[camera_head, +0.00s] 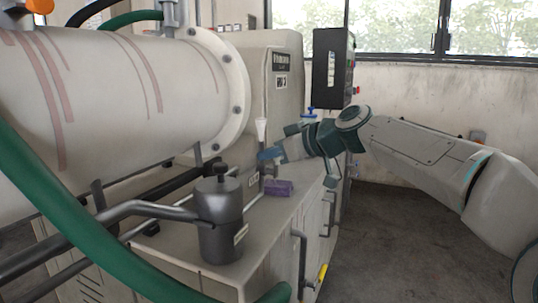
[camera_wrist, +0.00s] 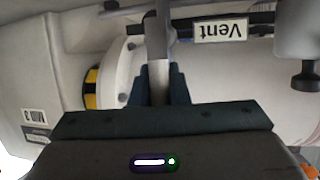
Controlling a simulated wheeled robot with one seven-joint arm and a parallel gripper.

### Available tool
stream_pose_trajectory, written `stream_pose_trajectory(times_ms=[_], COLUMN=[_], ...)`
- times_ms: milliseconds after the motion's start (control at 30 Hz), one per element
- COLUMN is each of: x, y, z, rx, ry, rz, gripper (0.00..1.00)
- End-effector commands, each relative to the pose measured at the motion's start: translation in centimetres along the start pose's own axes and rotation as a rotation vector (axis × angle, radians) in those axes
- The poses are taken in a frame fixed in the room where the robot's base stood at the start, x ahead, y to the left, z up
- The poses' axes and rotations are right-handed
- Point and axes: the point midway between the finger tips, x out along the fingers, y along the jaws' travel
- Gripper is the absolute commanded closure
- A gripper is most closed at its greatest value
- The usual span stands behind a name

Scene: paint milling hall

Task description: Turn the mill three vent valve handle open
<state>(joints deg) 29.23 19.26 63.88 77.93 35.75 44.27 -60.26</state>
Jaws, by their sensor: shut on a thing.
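My gripper (camera_wrist: 159,88) has its two dark blue fingers shut on a grey metal bar, the vent valve handle (camera_wrist: 157,50). The bar runs up between the fingers in the wrist view. A white label reading "Vent" (camera_wrist: 220,28) shows upside down to the right of the handle, on a dark pipe. A label reading "MILL 3" (camera_wrist: 34,116) is at the left.
A large pale mill drum (camera_head: 120,95) fills the left. A dark grey cylinder (camera_head: 219,215) with a pipe stands in front, and a green hose (camera_head: 75,225) crosses the foreground. A purple block (camera_head: 278,188) lies below my gripper. Open floor (camera_head: 400,220) is at the right.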

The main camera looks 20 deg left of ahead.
Motion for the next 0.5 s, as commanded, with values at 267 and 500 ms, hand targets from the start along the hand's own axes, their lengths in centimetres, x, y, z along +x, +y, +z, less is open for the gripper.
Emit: stream_pose_trajectory(times_ms=[267, 500], x=[0.07, 0.11], y=[0.11, -0.09], z=[0.43, 0.16], rx=[0.002, 0.0], ry=[-0.007, -0.003], rz=[-0.002, -0.004], gripper=[0.63, 0.63])
